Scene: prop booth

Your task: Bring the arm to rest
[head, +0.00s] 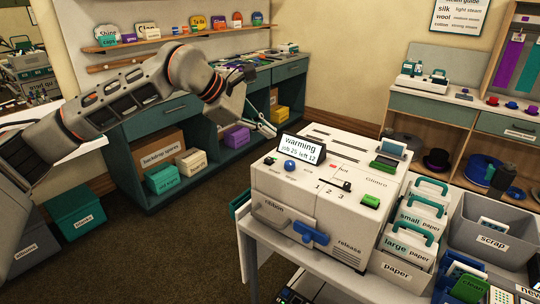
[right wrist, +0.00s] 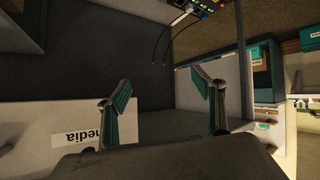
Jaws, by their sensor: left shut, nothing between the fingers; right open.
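My left arm comes in from the left in the head view and reaches over the floor in front of the teal counter. Its gripper (head: 264,127) hangs in the air left of the white printer machine (head: 310,200), apart from it. Its fingers are together with nothing visible between them. My right gripper (right wrist: 164,98) shows only in the right wrist view. Its two teal-padded fingers stand wide apart with nothing between them. A white box labelled "media" (right wrist: 60,152) is at the lower left of that view, partly behind the left finger.
The machine's display (head: 302,148) reads "warming". It stands on a grey table (head: 262,232), beside paper holders (head: 412,240) and a grey scrap bin (head: 490,225). The teal counter (head: 150,125) runs along the back left. Carpet (head: 180,235) is clear left of the table.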

